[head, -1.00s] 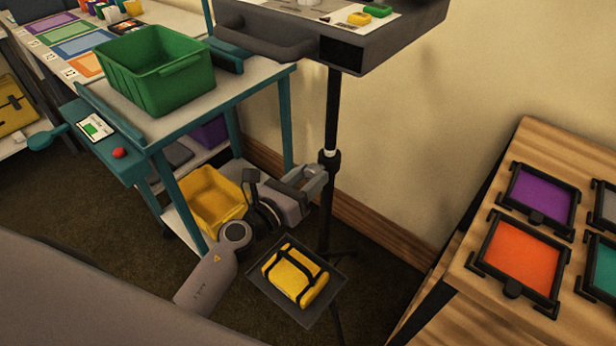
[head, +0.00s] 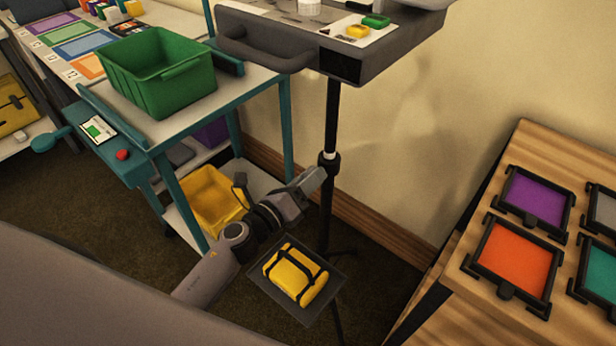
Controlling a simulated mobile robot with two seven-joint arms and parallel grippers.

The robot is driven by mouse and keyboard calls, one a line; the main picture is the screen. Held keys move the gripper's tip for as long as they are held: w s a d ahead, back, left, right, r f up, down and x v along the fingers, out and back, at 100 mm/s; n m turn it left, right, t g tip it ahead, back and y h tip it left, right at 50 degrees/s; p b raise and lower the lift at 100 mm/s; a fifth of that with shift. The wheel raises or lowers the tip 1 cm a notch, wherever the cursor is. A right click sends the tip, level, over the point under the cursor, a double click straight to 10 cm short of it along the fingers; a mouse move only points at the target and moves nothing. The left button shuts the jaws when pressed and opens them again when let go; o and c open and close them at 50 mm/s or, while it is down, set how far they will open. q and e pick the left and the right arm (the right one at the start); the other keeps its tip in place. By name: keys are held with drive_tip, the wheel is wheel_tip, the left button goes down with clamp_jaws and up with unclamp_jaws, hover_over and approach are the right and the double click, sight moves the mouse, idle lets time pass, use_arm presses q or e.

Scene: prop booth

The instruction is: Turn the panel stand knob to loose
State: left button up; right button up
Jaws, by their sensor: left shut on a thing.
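The panel stand (head: 331,115) is a thin black pole with a grey panel box (head: 400,50) on top. A dark collar (head: 329,163) sits partway down the pole. My left gripper (head: 317,178) is beside the pole just below this collar. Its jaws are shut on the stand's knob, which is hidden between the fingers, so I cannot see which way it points. The gripper body looks rolled, with its wrist camera piece up on the left. My right gripper is not in view.
A teal cart with a green bin (head: 158,75) and a yellow bin (head: 212,198) stands left of the pole. A small dark tray (head: 322,308) with a yellow strapped pouch (head: 295,275) is below my gripper. A wooden table (head: 540,150) with framed colour panels is at right.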

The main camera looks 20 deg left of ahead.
use_arm(q)
drive_tip(key=shift+f+n+p, duration=0.1)
drive_tip(key=shift+n+p, duration=1.2)
drive_tip(key=shift+n, duration=4.2)
drive_tip(key=o, duration=1.1)
drive_tip(key=shift+c, duration=0.2)
drive_tip(key=v, duration=0.7)
